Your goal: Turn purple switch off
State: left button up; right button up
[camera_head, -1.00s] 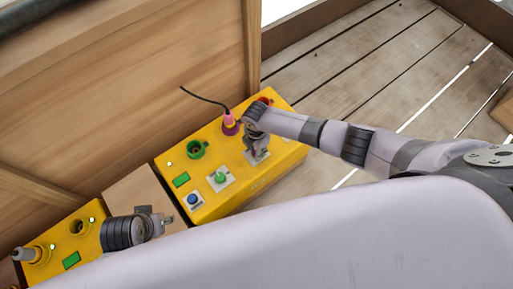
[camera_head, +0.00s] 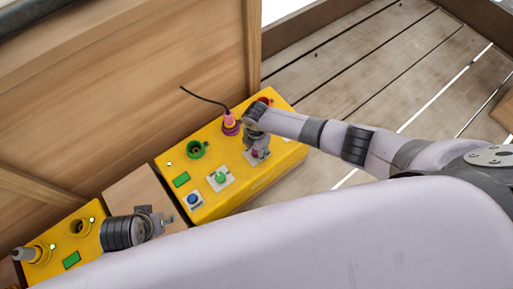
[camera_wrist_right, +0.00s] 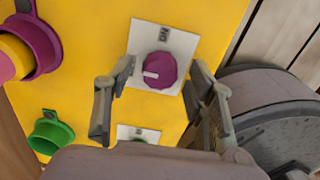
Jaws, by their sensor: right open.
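The purple switch is a round knob (camera_wrist_right: 159,70) with a pale mark, on a white plate (camera_wrist_right: 146,32) on the yellow box; lettering on the plate is too small to read surely. In the right wrist view my right gripper (camera_wrist_right: 160,85) is open, with one finger on each side of the knob and gaps between. In the head view the right gripper (camera_head: 256,150) is over the box's right part and mostly hides the knob. My left gripper (camera_head: 158,218) is at the lower left, away from the switch; its finger opening is unclear.
The yellow box (camera_head: 275,180) also carries a green switch (camera_head: 220,177), a blue button (camera_head: 193,199), a green socket (camera_head: 196,149) and a purple socket with a pink plug (camera_head: 229,119) and black cable. A wooden wall (camera_head: 130,80) stands behind. A second yellow box (camera_head: 88,242) is at left.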

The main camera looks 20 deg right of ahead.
notch_tip(320, 180, up, 12)
dwell(0.6)
dwell(0.5)
